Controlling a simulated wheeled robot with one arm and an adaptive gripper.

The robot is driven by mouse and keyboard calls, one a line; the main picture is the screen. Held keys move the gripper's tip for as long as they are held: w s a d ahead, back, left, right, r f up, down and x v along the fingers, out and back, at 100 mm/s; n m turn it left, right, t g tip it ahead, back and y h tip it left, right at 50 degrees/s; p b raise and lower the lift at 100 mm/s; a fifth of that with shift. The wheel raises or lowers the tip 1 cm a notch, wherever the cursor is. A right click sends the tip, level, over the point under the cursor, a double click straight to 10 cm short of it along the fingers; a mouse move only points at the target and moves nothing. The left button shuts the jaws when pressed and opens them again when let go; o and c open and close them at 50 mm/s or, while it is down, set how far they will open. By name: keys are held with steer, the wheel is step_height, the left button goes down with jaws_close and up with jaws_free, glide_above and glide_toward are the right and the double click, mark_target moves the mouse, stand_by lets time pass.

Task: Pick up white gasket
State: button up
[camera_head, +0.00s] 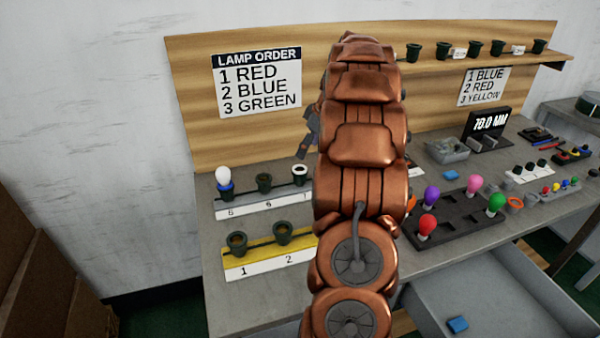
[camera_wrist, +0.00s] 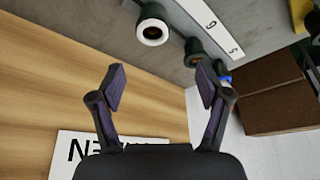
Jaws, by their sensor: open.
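The white gasket (camera_head: 300,169) is a pale ring on top of a dark socket at the right end of the visible part of the back rack. It also shows in the wrist view (camera_wrist: 152,31) as a white ring around the socket's dark mouth, at the top. My gripper (camera_wrist: 161,84) is open, with nothing between its fingers. In the wrist view the white gasket lies beyond the fingertips, apart from them. In the head view my gripper (camera_head: 308,135) is partly hidden by my arm, above the rack near the white gasket.
The back rack (camera_head: 250,206) also holds a bare socket (camera_head: 264,182) and a socket with a blue gasket (camera_head: 225,187) and white bulb. A yellow rack (camera_head: 268,258) stands in front. A bulb tray (camera_head: 455,222) lies right of my arm. The wooden back panel (camera_head: 195,100) rises close behind.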

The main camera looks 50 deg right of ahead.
steer(key=shift+s+d+p+x, duration=0.1)
steer(key=shift+d+p+x, duration=0.15)
steer(key=shift+x, duration=1.05)
steer(key=shift+s+d+p+x, duration=0.15)
steer(key=shift+p+x, duration=0.2)
steer(key=shift+x, duration=0.95)
steer(key=shift+w+d+p+x, duration=0.1)
steer(key=shift+d+p+x, duration=0.15)
steer(key=shift+x, duration=1.1)
steer(key=shift+f, duration=0.15)
steer(key=shift+c, duration=0.4)
steer(key=c, duration=0.7)
